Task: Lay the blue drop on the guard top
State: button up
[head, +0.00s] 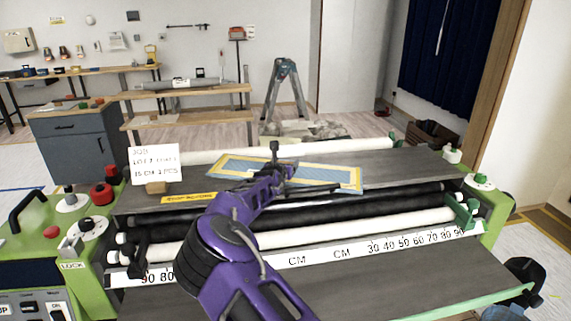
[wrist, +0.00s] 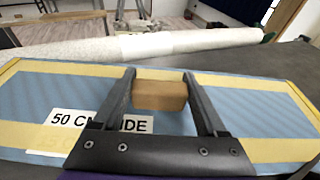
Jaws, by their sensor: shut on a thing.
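The blue drop (head: 323,176) is a flat blue sheet with a yellow border, over the machine's dark grey guard top (head: 410,166). It sits slightly askew to the guard's edges. Whether it touches the guard top I cannot tell. In the wrist view the blue drop (wrist: 258,108) spans nearly the full width, with a white "50 CM" label partly hidden by my finger. My gripper (wrist: 160,92) is shut on a tan block (wrist: 160,97) at the middle of the drop. In the head view my gripper (head: 276,170) is over the drop's middle and my arm hides part of it.
A white card (head: 155,164) and a small wooden block (head: 157,188) stand on the guard's left end. A white roll (head: 345,147) lies behind it. Rollers (head: 350,226) run along the front. Red and white knobs flank the left. The guard's right end is clear.

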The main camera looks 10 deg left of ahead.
jog(key=shift+f, duration=0.1)
jog(key=o, duration=1.4)
jog(key=shift+o, duration=0.2)
jog(key=shift+r, duration=0.25)
jog(key=v, duration=1.2)
jog(key=shift+f, duration=0.15)
